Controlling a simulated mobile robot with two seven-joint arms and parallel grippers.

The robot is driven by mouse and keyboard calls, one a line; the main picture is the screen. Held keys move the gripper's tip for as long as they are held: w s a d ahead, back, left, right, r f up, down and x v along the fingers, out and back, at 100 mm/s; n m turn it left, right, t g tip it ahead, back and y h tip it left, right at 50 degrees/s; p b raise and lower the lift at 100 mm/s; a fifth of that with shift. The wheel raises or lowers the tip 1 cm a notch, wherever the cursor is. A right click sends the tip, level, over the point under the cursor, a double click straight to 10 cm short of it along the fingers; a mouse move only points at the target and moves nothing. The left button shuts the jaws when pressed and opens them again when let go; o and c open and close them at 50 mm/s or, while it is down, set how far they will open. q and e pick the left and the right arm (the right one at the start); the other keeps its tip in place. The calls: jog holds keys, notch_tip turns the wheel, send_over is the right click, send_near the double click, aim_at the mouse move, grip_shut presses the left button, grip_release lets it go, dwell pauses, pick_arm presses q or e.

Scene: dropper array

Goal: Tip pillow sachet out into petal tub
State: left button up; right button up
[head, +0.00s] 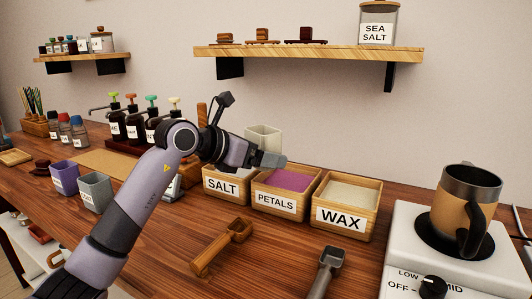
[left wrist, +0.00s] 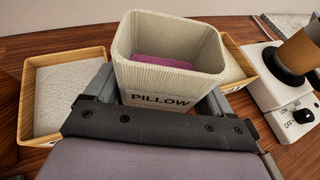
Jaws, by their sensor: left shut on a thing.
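The pillow sachet (head: 262,137) is a cream, open-topped, ribbed pouch. In the left wrist view the sachet (left wrist: 168,60) shows its PILLOW label, and purple stuff is visible inside its mouth. My left gripper (head: 268,159) is shut on the sachet and holds it roughly upright, mouth up, above the back of the petal tub (head: 275,201). The petal tub is a wooden box labelled PETALS with purple petals in it. The gripper and sachet hide part of the tub's back. My right gripper is not in view.
The salt tub (head: 222,185) and wax tub (head: 341,218) flank the petal tub closely. A wooden scoop (head: 222,248) and a grey scoop (head: 325,272) lie in front. A white hot plate (head: 415,262) with a mug (head: 465,205) stands right. A shelf (head: 310,52) is above.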

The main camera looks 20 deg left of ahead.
pick_arm(q)
jog(key=shift+w+d+f, duration=0.1)
jog(key=shift+w+d, duration=0.1)
jog(key=shift+d, duration=0.1)
jog(key=g+p, duration=0.1)
jog(key=p, duration=0.1)
jog(key=shift+s+a+f+y+p, duration=0.15)
jog(key=shift+s+y+p, duration=0.05)
jog(key=shift+y+p, duration=0.1)
jog(key=shift+s+f+p, duration=0.1)
jog(key=shift+f+p, duration=0.1)
jog(key=shift+p, duration=0.15)
jog(key=shift+s+a+f+g+y, duration=0.1)
jog(key=shift+f+g+y, duration=0.2)
jog(key=shift+f+g, duration=0.1)
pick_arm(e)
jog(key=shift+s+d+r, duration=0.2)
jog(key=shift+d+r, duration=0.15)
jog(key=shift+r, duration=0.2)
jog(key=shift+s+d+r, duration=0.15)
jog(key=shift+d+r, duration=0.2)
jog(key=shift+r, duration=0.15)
